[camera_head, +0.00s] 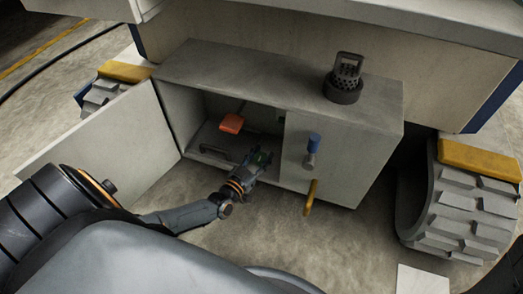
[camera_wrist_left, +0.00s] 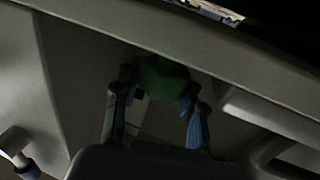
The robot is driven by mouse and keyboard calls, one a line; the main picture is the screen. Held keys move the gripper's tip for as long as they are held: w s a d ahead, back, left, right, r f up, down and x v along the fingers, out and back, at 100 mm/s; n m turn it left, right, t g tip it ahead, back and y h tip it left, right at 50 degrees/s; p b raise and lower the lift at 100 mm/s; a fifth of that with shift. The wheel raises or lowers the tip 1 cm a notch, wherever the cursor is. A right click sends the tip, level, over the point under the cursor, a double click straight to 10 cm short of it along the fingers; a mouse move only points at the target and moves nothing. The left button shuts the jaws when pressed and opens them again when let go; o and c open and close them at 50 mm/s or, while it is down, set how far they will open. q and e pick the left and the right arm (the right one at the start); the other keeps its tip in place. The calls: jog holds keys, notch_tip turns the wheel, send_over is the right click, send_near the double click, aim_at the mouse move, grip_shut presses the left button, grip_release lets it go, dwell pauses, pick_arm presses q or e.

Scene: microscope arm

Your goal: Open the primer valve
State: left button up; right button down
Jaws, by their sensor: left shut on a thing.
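My left gripper (camera_head: 259,161) reaches into the open left side of a grey cabinet (camera_head: 225,70). It is shut on a green knob (camera_wrist_left: 165,78), which sits between the two fingers in the left wrist view. In the head view the fingers mostly cover the knob, and only a little green shows. Which part is the primer valve is not marked in the pictures. My right gripper is not in view.
The cabinet door (camera_head: 105,135) stands open to the left. An orange-red block (camera_head: 232,123) is inside. A blue-topped handle (camera_head: 313,142) and a yellow lever (camera_head: 310,198) are on the right front panel. A dark perforated canister (camera_head: 344,82) stands on top.

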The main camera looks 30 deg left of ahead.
pick_arm(q)
jog(key=o, duration=1.2)
jog(key=shift+c, duration=0.2)
jog(key=shift+s, duration=0.1)
jog(key=s, duration=1.2)
